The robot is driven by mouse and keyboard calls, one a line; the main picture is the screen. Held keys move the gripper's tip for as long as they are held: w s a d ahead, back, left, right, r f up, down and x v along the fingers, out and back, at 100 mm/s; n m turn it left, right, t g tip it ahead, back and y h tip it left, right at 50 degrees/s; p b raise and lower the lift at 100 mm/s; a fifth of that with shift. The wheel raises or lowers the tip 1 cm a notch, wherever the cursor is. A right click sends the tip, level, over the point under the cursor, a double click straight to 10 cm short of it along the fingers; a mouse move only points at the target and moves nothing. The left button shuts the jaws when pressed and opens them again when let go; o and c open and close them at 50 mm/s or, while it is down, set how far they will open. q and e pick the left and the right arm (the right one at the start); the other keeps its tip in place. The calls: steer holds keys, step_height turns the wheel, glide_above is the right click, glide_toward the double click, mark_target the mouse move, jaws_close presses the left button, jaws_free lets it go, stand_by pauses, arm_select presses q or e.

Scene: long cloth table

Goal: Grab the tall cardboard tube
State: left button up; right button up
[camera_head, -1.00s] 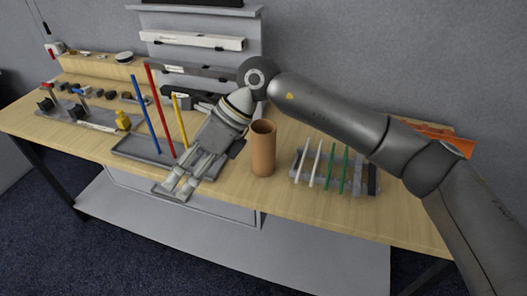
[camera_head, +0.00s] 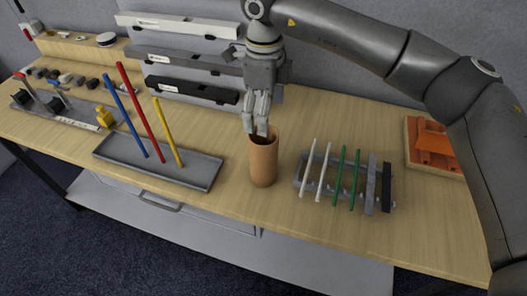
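The tall brown cardboard tube (camera_head: 263,165) stands upright on the wooden table, its open top facing up. My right gripper (camera_head: 257,130) points straight down at the tube's top, its fingertips at the far side of the rim. I cannot tell whether the fingertips touch the tube or how far apart they are. Nothing shows held in the fingers. My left gripper is not in view.
Left of the tube is a grey tray (camera_head: 195,172) with blue, red and yellow sticks. Close on its right is a grey rack (camera_head: 300,172) with white and green sticks. An orange item (camera_head: 437,143) lies at the right. Long boxes (camera_head: 190,60) line the back.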

mark_target(264, 140)
steer(key=f+p, duration=0.1)
steer(key=f, duration=0.1)
steer(key=f+p, duration=0.1)
steer(key=f, duration=0.2)
steer(key=s+f+p, duration=0.1)
steer(key=f, duration=0.1)
steer(key=shift+a+f, duration=0.1)
steer(key=shift+f, duration=0.15)
steer(key=shift+f+p, duration=0.3)
steer(key=shift+f, duration=0.05)
steer(key=shift+w+f, duration=0.1)
steer(key=shift+f, duration=0.1)
steer(key=c, duration=1)
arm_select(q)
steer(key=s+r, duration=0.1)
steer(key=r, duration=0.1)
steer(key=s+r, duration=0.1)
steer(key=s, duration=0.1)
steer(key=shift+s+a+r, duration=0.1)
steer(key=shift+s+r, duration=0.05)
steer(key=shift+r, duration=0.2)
arm_select(e)
steer(key=shift+c, duration=0.2)
